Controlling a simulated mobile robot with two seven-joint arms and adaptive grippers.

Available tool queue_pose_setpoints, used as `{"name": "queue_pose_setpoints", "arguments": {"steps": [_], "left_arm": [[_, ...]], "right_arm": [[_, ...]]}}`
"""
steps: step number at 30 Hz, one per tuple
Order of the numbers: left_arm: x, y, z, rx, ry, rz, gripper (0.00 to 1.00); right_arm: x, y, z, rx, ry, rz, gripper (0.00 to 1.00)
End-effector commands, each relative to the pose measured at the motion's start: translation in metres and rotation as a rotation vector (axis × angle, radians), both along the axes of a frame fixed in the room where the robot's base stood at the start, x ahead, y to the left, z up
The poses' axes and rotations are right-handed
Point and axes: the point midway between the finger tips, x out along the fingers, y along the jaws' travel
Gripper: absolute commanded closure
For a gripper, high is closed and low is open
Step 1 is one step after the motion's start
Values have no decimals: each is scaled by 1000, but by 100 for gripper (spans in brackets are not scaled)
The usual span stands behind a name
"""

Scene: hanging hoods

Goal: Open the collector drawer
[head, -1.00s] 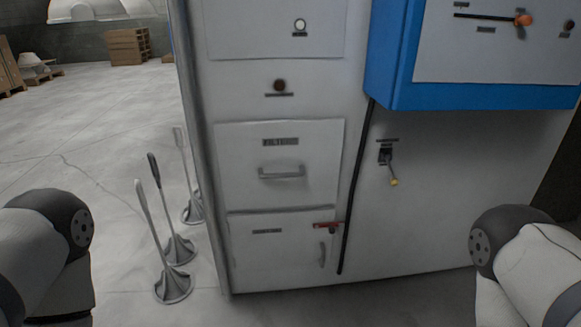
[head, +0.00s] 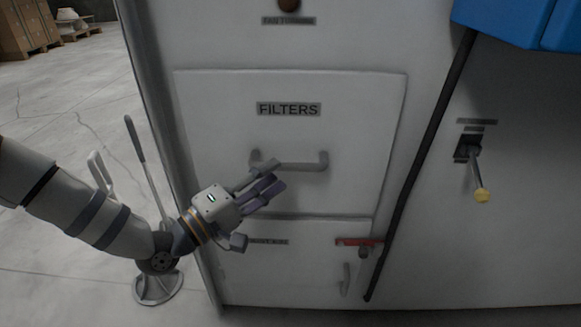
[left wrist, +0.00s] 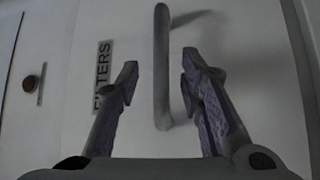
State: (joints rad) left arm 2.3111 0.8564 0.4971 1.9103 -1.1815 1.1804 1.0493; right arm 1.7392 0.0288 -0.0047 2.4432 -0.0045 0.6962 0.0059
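The lower panel (head: 300,275) has a small label, partly hidden by my left gripper and too blurred to read, so I cannot confirm it is the collector drawer. It has an upright handle (head: 346,278) and a red latch (head: 358,241) at its upper right. Above it, the shut FILTERS drawer (head: 345,120) has a horizontal bar handle (head: 305,166). My left gripper (head: 268,177) is open in front of that bar. In the left wrist view, the bar (left wrist: 161,75) lies between the two spread fingers (left wrist: 160,68); I see no grip. My right gripper is out of view.
A dark pipe (head: 425,160) runs down beside the drawers.

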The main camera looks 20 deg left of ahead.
Motion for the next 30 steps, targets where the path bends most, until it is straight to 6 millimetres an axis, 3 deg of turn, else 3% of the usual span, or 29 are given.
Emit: {"name": "queue_pose_setpoints", "arguments": {"steps": [6, 16, 17, 21, 30], "left_arm": [[34, -20, 4, 2, 1, -2, 65], [41, -24, 5, 1, 3, 0, 65], [41, -24, 5, 1, 3, 0, 68], [41, -23, 5, 2, 3, 1, 99], [41, -23, 5, 1, 3, -1, 100]], "right_arm": [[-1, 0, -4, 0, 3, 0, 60], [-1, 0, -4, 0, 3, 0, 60], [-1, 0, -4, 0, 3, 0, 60], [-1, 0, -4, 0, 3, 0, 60], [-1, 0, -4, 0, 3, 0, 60]]}}
